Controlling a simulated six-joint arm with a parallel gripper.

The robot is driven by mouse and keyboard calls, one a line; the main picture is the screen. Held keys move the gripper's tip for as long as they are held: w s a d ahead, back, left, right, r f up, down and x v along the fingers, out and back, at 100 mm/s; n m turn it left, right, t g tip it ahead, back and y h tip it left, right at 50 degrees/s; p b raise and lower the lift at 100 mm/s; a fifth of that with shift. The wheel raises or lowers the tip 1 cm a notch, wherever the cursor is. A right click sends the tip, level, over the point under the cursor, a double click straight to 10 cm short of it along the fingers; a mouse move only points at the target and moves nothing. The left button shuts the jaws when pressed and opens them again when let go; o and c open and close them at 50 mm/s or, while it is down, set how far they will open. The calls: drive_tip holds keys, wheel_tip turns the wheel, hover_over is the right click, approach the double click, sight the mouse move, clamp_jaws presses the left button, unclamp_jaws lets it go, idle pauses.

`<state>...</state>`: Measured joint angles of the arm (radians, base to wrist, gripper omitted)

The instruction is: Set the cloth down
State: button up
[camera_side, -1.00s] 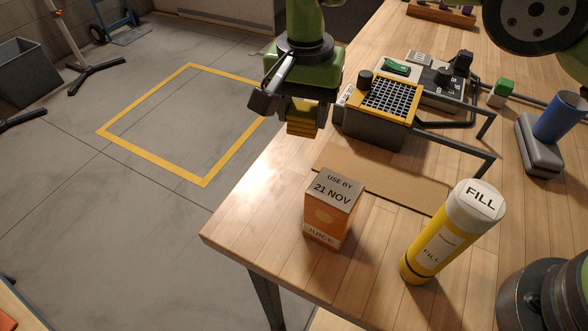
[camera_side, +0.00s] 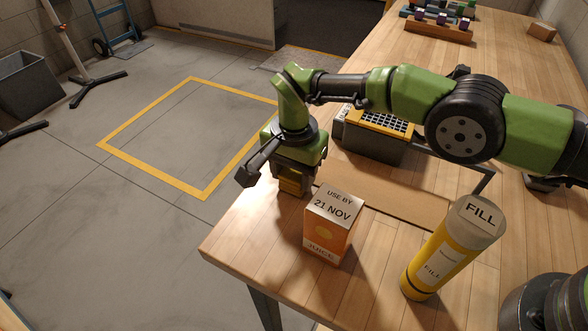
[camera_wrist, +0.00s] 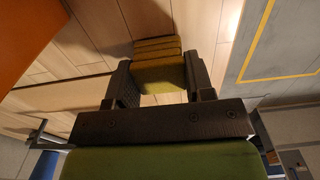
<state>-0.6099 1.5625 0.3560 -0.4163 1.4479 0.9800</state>
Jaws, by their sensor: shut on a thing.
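The cloth is a folded yellow stack (camera_side: 290,187), low at the table's left edge behind the juice carton in the side view. It also shows in the wrist view (camera_wrist: 158,50), between the two dark fingers. My gripper (camera_side: 293,176) points down and is shut on the cloth; it appears in the wrist view too (camera_wrist: 158,78). The cloth is at or just above the wooden table top (camera_side: 380,240); I cannot tell whether it touches. My gripper hides its upper part in the side view.
An orange juice carton (camera_side: 328,235) stands close to the right of the cloth. A yellow tube marked FILL (camera_side: 440,255) stands further right. A brown mat (camera_side: 400,198) lies behind them. A gridded box (camera_side: 375,135) stands behind the gripper. The table's left edge is close.

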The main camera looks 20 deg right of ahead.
drive_tip(key=shift+f, duration=0.1)
drive_tip(key=shift+f, duration=0.1)
drive_tip(key=o, duration=0.9)
wheel_tip(320, 180, up, 12)
drive_tip(key=shift+r, duration=0.2)
